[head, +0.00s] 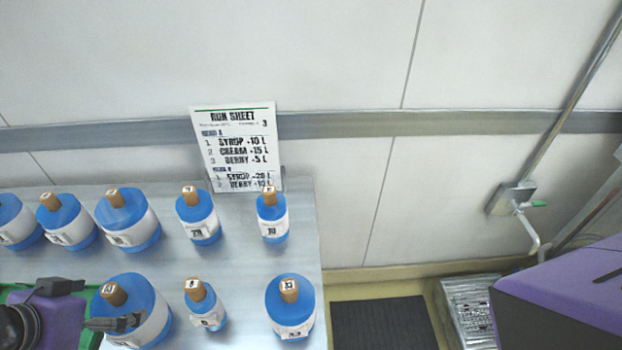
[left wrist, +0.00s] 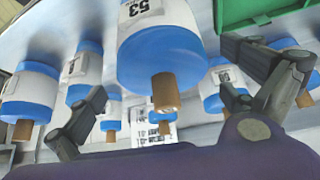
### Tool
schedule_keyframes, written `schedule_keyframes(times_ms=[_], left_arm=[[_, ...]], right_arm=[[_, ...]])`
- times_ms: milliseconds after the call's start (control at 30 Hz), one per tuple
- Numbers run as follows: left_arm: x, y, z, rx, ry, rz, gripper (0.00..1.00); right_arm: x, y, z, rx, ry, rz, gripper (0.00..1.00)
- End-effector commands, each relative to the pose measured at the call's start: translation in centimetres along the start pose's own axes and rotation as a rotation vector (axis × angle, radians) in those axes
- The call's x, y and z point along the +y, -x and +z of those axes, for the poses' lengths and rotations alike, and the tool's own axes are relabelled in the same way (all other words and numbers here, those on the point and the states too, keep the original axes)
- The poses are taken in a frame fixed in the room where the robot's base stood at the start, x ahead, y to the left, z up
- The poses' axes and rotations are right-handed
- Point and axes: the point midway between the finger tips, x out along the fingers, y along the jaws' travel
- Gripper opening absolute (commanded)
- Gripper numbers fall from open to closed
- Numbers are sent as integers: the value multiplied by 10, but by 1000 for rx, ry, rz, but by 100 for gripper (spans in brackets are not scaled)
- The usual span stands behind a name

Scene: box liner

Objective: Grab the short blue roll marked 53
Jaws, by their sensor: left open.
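The blue roll marked 53 (left wrist: 165,58) is a wide blue cylinder with a white label and a brown core stub on its end. It fills the middle of the left wrist view. In the head view it appears to be the large roll (head: 147,290) at the lower left, its number not readable. My left gripper (head: 112,306) is at that roll's left side and partly covers it. In the left wrist view the open fingers (left wrist: 165,97) stand apart on either side of the roll in the picture; I see no contact. My right gripper is not in view.
Several other blue rolls stand in two rows on the grey table (head: 245,275), including a slim one (head: 206,305) and a wider one (head: 290,308) to the right. A run sheet (head: 237,150) stands behind. A green box (left wrist: 255,12) lies close by the gripper.

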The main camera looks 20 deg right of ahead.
Motion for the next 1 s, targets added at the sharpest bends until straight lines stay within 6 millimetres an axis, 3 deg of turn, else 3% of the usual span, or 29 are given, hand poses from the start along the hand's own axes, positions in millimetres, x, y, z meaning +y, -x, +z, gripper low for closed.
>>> schedule_keyframes(times_ms=[333, 667, 1000], left_arm=[[-2, -48, 4, 3, -1, 1, 100], [-2, -53, 4, 3, -3, -2, 99], [-2, -53, 4, 3, -3, -1, 54]], right_arm=[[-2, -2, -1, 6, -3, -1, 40], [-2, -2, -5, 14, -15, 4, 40], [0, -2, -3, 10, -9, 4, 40]])
